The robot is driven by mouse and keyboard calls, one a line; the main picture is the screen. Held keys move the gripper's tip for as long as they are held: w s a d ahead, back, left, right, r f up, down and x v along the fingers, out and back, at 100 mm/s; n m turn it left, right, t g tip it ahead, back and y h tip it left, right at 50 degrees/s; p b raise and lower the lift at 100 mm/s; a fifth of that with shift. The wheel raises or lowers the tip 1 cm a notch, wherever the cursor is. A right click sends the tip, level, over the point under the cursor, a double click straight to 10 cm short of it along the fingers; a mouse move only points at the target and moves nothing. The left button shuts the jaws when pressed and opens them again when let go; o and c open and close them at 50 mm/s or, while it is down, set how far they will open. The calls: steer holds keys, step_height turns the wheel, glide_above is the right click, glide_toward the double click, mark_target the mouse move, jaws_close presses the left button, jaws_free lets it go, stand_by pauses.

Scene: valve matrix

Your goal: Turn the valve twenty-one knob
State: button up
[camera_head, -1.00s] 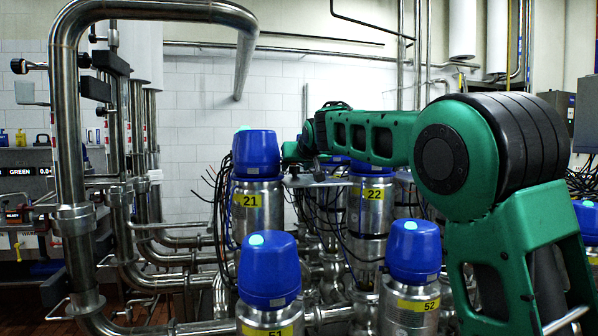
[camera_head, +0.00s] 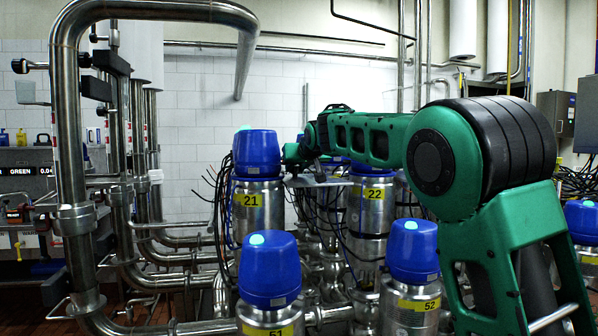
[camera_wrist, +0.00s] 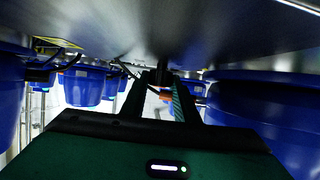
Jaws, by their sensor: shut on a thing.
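Valve twenty-one (camera_head: 257,190) is a steel cylinder with a blue head and a yellow "21" label, upright left of my wrist in the head view. My forearm reaches in from the right, and its end is close to the right side of this valve. My gripper's fingertips are hidden in the head view. In the wrist view my gripper (camera_wrist: 165,92) has its dark fingers closed together on a small part just under a steel surface (camera_wrist: 160,30). An orange piece shows between the fingers. The held part is mostly hidden and dark, so its shape is unclear.
Valve 22 (camera_head: 372,205) stands right of valve 21. Valves 51 (camera_head: 269,275) and 52 (camera_head: 412,260) stand in front. Black cables hang around the valves. A large steel pipe (camera_head: 68,130) rises at the left. In the wrist view, blue heads (camera_wrist: 270,115) flank my gripper closely.

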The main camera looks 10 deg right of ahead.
steer(key=shift+d+n+y, duration=0.3)
steer(key=shift+d, duration=0.1)
steer(key=shift+d+n+y, duration=0.2)
steer(key=shift+n+y, duration=0.4)
steer(key=shift+y, duration=0.1)
steer(key=n+g+y, duration=0.1)
steer(key=n+y, duration=0.2)
steer(key=shift+w+d, duration=0.15)
steer(key=shift+w+d+n+g+y, duration=0.15)
steer(key=shift+n+g+y, duration=0.85)
steer(key=shift+n+y, duration=0.6)
steer(key=shift+y, duration=0.3)
steer(key=shift+r+n+g+y, duration=0.25)
steer(key=shift+n+g+y, duration=0.05)
steer(key=shift+n+g, duration=0.2)
